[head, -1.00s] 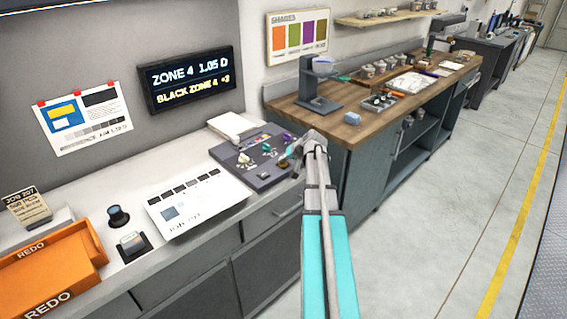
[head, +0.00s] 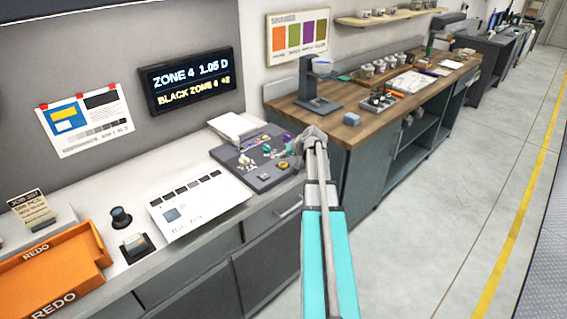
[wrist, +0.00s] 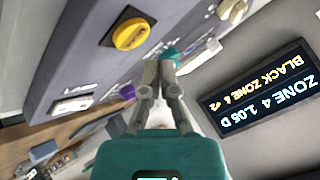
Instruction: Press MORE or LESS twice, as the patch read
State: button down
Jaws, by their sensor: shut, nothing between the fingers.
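The dark key panel (head: 255,160) lies on the white counter with several coloured keys and knobs. The wall display (head: 187,80) shows "ZONE 4 1.05 D" over "BLACK ZONE 4" and a small plus figure, which reads as +2 in the wrist view (wrist: 262,90). My gripper (wrist: 160,60) is shut and empty, above the panel. Its tips appear near a teal knob (wrist: 172,54) in the wrist view, with contact unclear. A yellow button (wrist: 130,35), a purple knob (wrist: 127,91) and a pale key (wrist: 72,105) show around it. I cannot make out MORE or LESS labels.
A printed sheet (head: 198,203) lies left of the panel, with a black knob (head: 121,217) and orange REDO tray (head: 60,265) farther left. A wooden bench (head: 350,128) with a grey stand (head: 313,85) is at right. The floor is clear.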

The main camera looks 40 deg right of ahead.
aim_at(284, 165)
jog(key=shift+r+p, duration=1.6)
jog(key=shift+r, duration=0.3)
jog(key=shift+s, duration=0.1)
